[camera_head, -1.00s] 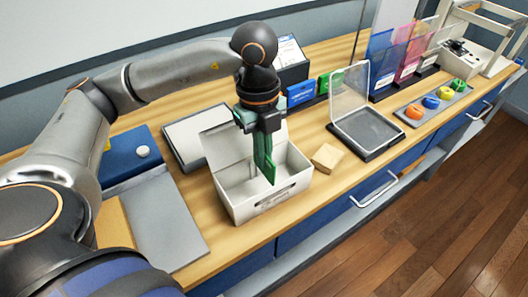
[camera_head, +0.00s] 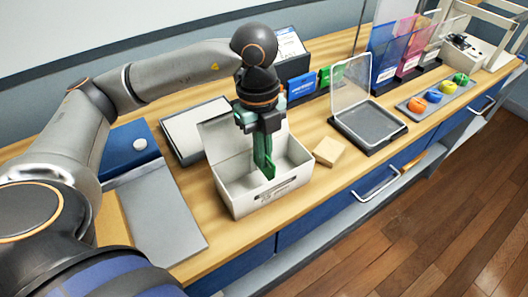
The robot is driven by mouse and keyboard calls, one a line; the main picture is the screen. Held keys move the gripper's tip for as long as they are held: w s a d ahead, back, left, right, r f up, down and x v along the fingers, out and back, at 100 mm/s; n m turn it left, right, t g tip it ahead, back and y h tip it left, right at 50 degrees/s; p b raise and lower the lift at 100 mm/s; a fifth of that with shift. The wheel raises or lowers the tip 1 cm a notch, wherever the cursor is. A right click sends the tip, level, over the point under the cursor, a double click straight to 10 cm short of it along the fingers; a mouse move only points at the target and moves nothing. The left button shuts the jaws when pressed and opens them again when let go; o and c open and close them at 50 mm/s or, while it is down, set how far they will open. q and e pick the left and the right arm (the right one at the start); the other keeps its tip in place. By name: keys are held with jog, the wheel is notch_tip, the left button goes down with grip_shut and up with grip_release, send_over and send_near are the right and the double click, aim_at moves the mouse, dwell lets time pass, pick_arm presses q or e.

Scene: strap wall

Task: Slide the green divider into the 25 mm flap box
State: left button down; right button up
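The flap box (camera_head: 265,202) is a white open-topped box on the wooden counter, with its lid flap (camera_head: 226,142) raised at the back. The green divider (camera_head: 264,160) is a thin upright plate, with its lower end inside the box opening. I cannot tell whether it touches the box floor. My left gripper (camera_head: 260,131) is above the box, pointing down, with its fingers closed on the upper part of the divider. The fingertips are partly hidden against the green plate. My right gripper is not in view.
A small wooden block (camera_head: 328,151) sits right of the box. A clear-lidded dark case (camera_head: 368,124) stands open further right. A grey-and-blue unit (camera_head: 155,215) is at left, and a flat white panel (camera_head: 194,130) lies behind the box. Colored knobs (camera_head: 433,94) line a tray at right.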

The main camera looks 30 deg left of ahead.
pick_arm(q)
jog(key=shift+f+b, duration=1.1)
jog(key=shift+f, duration=0.35)
jog(key=c, duration=1)
grip_release()
jog(key=shift+r+p, duration=0.55)
jog(key=shift+r, duration=0.1)
jog(key=shift+r+p, duration=0.6)
jog(key=shift+r, duration=0.1)
notch_tip(320, 180, up, 6)
jog(key=p, duration=0.5)
jog(key=shift+r, duration=0.15)
